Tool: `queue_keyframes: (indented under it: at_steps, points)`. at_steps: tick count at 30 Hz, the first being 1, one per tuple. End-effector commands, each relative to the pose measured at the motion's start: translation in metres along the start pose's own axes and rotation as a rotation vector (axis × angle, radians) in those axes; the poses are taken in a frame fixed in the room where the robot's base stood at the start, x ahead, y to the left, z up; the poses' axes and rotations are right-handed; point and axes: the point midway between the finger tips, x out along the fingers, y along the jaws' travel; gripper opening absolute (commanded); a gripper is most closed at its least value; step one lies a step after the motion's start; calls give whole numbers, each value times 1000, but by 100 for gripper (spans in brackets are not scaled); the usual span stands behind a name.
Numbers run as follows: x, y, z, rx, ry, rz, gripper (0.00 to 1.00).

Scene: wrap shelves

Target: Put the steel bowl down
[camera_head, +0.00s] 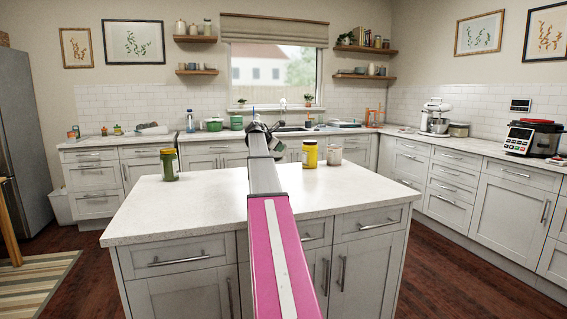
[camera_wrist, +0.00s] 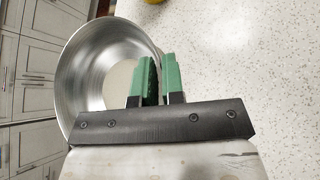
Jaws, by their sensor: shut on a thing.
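The steel bowl (camera_wrist: 88,62) is in the upper left of the wrist view, open side toward the camera. My gripper (camera_wrist: 157,75) has its green fingers closed on the bowl's near right wall, at the rim. The bowl overlaps the edge of the pale speckled countertop (camera_wrist: 270,70), with cabinet fronts showing to its left. I cannot tell its height above the top. In the head view my gripper (camera_head: 262,130) is at the far end of my outstretched arm, near the far side of the white island (camera_head: 210,205); the bowl cannot be made out there.
Back counters (camera_head: 385,131) hold kitchenware and a stand mixer (camera_head: 435,115).

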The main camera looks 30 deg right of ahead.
Motion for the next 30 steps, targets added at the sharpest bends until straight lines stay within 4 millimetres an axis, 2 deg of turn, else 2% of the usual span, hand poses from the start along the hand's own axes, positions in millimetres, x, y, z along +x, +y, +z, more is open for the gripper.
queue_keyframes:
  at_steps: [1,3,7,13,22,28,29,30]
  points:
    - [13,1,1,0,0,0,0]
    - [27,0,1,0,0,-1,0]
    - [44,0,2,0,0,2,0]
    - [53,-3,-1,0,0,1,0]
    - [71,-12,-30,0,0,2,0]
    - [72,-11,-31,1,0,2,0]
    - [72,-12,-31,0,1,1,19]
    - [72,-12,-31,0,1,1,32]
